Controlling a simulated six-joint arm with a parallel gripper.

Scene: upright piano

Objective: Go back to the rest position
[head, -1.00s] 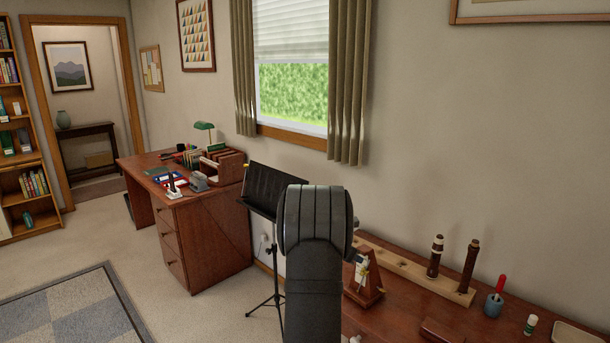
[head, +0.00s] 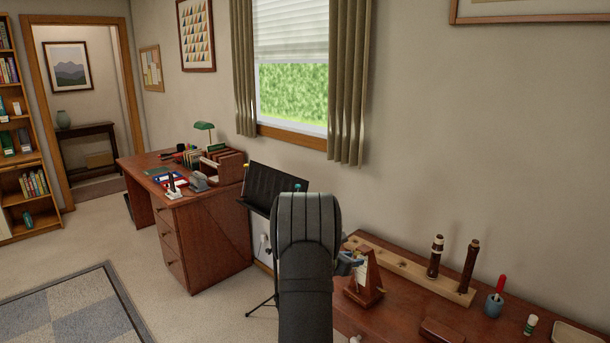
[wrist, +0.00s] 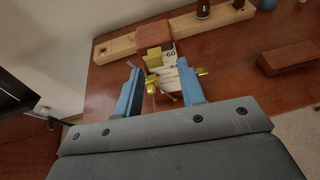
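My gripper (wrist: 158,72) shows in the wrist view as two blue fingers standing apart, with no object clearly gripped between them. Beyond and between the fingers is a wooden metronome (wrist: 155,34) with a white numbered scale, a thin rod and brass parts. I cannot tell the exact gap between fingers and metronome. In the head view the metronome (head: 367,288) stands upright on the piano top, just right of my arm. There my arm hides most of the gripper, and only a small blue-grey part (head: 346,264) shows beside the metronome.
A long wooden stand (head: 412,268) holds two dark upright pieces on the piano top (head: 393,316). A blue cup (head: 493,305), a glue stick (head: 530,325) and a brown block (head: 443,330) are to the right. A black music stand (head: 270,188) is behind my arm, near the desk (head: 205,220).

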